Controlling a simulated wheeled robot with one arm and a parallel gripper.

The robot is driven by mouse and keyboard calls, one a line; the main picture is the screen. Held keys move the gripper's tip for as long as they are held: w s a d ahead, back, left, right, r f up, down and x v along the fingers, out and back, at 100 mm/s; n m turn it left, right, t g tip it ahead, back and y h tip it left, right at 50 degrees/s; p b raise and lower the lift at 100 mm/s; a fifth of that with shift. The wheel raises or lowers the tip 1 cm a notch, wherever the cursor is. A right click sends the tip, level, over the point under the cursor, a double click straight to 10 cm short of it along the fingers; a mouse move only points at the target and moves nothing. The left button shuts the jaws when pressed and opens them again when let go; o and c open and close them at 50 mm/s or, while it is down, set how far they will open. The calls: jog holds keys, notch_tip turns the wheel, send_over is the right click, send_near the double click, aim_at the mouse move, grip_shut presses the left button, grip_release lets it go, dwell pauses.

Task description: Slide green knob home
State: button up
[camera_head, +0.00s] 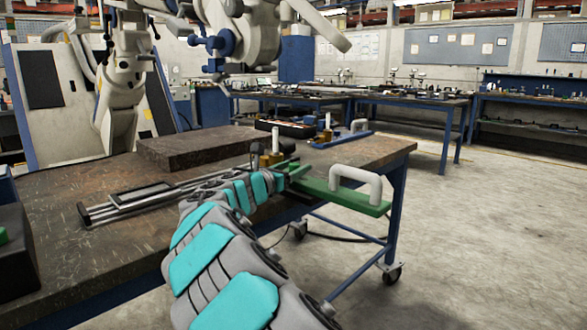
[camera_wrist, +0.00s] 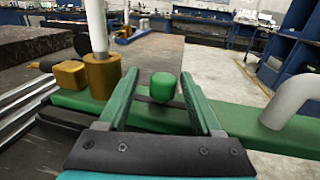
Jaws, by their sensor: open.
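The green knob (camera_wrist: 163,87) shows in the wrist view as a small rounded block, near the middle, above a green bar (camera_wrist: 258,128). My gripper (camera_wrist: 158,76) is open, with one green finger to each side of the knob in the picture. I cannot tell whether either finger touches it. In the head view my gripper (camera_head: 291,166) is low over the left part of the green bar (camera_head: 350,200), at the table's right side. The knob cannot be made out there.
A white handle (camera_head: 355,181) rises from the bar, right of my gripper. A brass fitting (camera_wrist: 102,76) with a white rod stands close to the left finger. Metal rails (camera_head: 125,203) and a dark slab (camera_head: 200,146) lie on the worktable (camera_head: 60,210). Open floor lies right.

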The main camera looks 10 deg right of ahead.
jog(key=v, duration=0.8)
jog(key=shift+w, duration=0.1)
